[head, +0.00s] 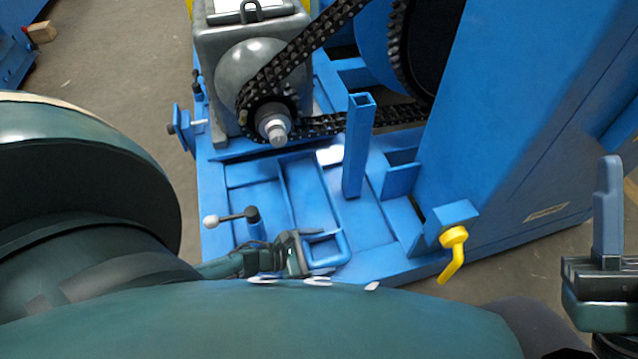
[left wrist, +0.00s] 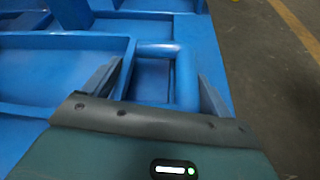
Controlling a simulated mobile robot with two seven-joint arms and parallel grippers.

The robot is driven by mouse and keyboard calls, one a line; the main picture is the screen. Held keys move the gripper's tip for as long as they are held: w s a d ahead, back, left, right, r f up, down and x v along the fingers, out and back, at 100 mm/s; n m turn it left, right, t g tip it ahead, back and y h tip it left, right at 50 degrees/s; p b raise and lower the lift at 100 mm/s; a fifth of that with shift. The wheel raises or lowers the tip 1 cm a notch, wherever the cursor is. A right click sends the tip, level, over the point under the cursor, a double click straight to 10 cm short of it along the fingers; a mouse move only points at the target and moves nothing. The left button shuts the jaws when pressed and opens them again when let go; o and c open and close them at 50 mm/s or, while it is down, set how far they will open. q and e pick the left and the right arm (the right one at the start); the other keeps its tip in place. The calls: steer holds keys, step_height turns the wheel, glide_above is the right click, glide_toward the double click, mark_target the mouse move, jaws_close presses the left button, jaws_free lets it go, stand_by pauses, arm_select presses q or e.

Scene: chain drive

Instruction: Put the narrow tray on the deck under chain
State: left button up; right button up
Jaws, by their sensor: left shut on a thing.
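The narrow tray (head: 308,198) is blue and lies on or just over the blue deck (head: 255,200), its far end close to the lower run of the black chain (head: 325,125). Its looped handle (head: 343,256) faces me. My left gripper (head: 305,250) is shut on this handle; in the left wrist view the handle (left wrist: 185,75) lies between the two fingers, with the tray (left wrist: 60,55) to the left. I cannot tell whether the tray touches the deck. My right gripper (head: 607,210) is at the right edge, empty and seen edge-on.
A grey motor housing (head: 250,60) with a sprocket shaft stands behind the deck. A blue upright post (head: 358,145) is right of the tray. A white-knobbed lever (head: 230,217) is at left, and a yellow handle (head: 453,255) on the blue guard (head: 520,130) at right.

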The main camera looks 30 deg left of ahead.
arm_select(q)
steer(key=shift+w+r, duration=0.1)
steer(key=o, duration=1.9)
steer(key=shift+s+f, duration=0.2)
steer(key=shift+s+a+r, duration=0.1)
steer(key=shift+s+r, duration=0.05)
steer(key=p+v, duration=0.3)
steer(key=v, duration=0.7)
steer(key=shift+s+r+p, duration=0.1)
steer(key=shift+r+p, duration=0.05)
steer(key=shift+p, duration=0.2)
steer(key=shift+s+a+r, duration=0.15)
steer(key=shift+s+a, duration=0.25)
steer(key=shift+s, duration=0.1)
arm_select(e)
steer(key=shift+w+a+f+m+h, duration=0.1)
steer(key=shift+w+f+m+h, duration=0.1)
steer(key=shift+f+m+h, duration=1.1)
steer(key=shift+w+a+f+m+h, duration=0.15)
steer(key=shift+f+m+h, duration=0.85)
steer(key=shift+m+h, duration=0.5)
steer(key=shift+d, duration=0.1)
